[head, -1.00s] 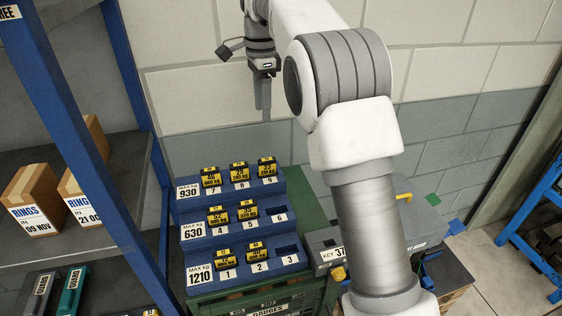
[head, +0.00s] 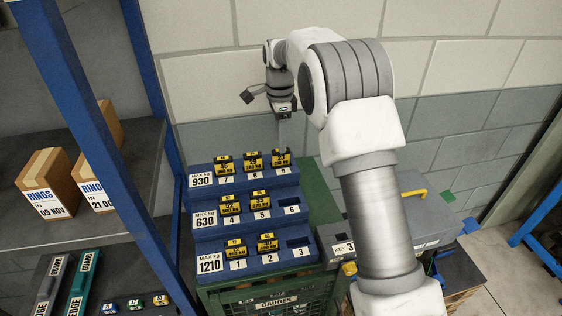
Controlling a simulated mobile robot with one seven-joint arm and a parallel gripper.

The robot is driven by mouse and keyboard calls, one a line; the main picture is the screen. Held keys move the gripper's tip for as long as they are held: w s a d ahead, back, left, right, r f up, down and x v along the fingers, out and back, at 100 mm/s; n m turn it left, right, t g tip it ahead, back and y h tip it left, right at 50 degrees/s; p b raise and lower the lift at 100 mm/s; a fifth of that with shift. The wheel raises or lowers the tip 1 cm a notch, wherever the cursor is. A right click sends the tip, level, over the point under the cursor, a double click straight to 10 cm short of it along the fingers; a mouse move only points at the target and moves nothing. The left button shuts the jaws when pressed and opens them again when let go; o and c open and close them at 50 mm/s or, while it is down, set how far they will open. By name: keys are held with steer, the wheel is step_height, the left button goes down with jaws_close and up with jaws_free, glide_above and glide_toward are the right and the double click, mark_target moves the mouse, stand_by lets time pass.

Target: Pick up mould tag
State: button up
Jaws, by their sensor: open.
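Several yellow and black mould tags stand in a blue stepped rack (head: 290,265) in the head view. The top step, marked 930, holds tags above 7 (head: 224,165), 8 (head: 253,160) and 9 (head: 281,158). The middle step, marked 630, holds tags above 4 (head: 230,204) and 5 (head: 259,201); slot 6 is empty. The bottom step, marked 1210, holds tags above 1 (head: 236,248) and 2 (head: 267,243); slot 3 is empty. My gripper (head: 284,132) is open and points down behind the rack's top step, near the wall. Its fingertips are hard to make out, and I see nothing held.
The rack stands on a green gauge crate (head: 270,304). A grey key box (head: 338,244) is right of it. A blue shelf post (head: 108,165) rises on the left. Boxes of rings (head: 49,185) and three small coloured tags (head: 135,305) are on the shelves.

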mark_target(281, 161)
steer(key=shift+d+f+p, duration=0.15)
steer(key=shift+f+p, duration=0.5)
steer(key=shift+f, duration=2.05)
jaws_close()
